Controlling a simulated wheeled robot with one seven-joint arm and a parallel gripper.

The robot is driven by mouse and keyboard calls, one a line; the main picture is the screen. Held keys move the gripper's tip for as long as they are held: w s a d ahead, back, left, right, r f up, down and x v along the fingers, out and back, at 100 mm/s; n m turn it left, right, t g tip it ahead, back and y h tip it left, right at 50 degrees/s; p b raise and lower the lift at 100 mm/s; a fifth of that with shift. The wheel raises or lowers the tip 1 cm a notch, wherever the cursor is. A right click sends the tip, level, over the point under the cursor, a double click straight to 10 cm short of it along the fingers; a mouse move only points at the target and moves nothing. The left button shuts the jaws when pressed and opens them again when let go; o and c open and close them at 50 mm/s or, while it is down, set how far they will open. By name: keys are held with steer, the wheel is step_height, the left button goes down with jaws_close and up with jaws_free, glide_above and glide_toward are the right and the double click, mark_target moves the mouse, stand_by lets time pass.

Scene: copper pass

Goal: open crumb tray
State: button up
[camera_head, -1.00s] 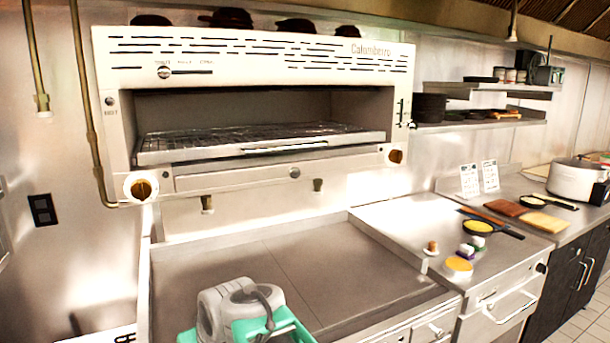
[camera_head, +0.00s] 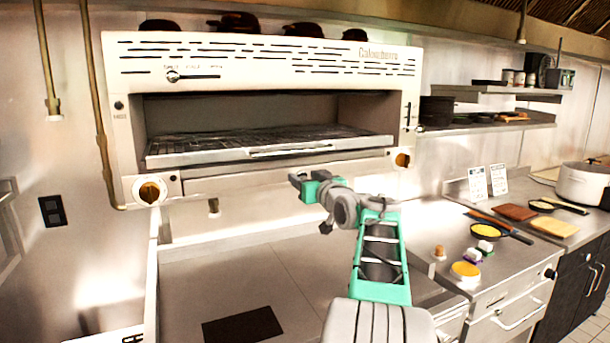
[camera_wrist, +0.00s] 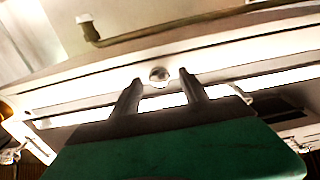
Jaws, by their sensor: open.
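The crumb tray (camera_head: 235,186) is the long pale panel low on the front of the white Colombierro grill (camera_head: 270,90), under its rack opening. It looks shut, flush with the grill front. My gripper (camera_head: 299,181) is at the middle of the panel and hides its round knob in the head view. In the wrist view the knob (camera_wrist: 159,76) shows between and just beyond my two open fingers (camera_wrist: 160,88). I cannot tell whether the fingers touch it.
Two brass-coloured dials (camera_head: 150,190) flank the tray. A steel counter (camera_head: 210,290) lies below with a dark rectangle (camera_head: 242,327) on it. At the right are pans, boards and a white pot (camera_head: 583,185). A wire rack (camera_head: 260,145) sits above the tray.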

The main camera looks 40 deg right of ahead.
steer(key=shift+c, duration=0.2)
jaws_close()
stand_by(0.4)
stand_by(0.9)
